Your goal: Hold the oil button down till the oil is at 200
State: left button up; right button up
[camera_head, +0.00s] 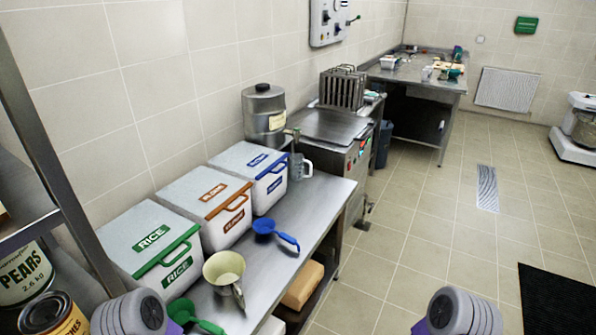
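A stainless steel fryer-like unit (335,124) stands beyond the bench with a flat metal lid on top. Its front side carries a small control panel (363,148) with a red spot and a green spot. The panel is too small and too oblique to read a label or a number. Grey rounded parts of my two arms show at the bottom left and bottom right, far from the panel. My gripper fingers are not visible.
A steel bench holds rice (148,243), orange-labelled (207,203) and blue-labelled (252,172) bins, a blue scoop (272,231) and a metal canister (264,112). A wire basket rack (342,88) stands behind the unit. Open tiled floor (415,225) lies to the right, with a black mat (556,300).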

dwell(0.4)
grip_shut()
dwell(1.5)
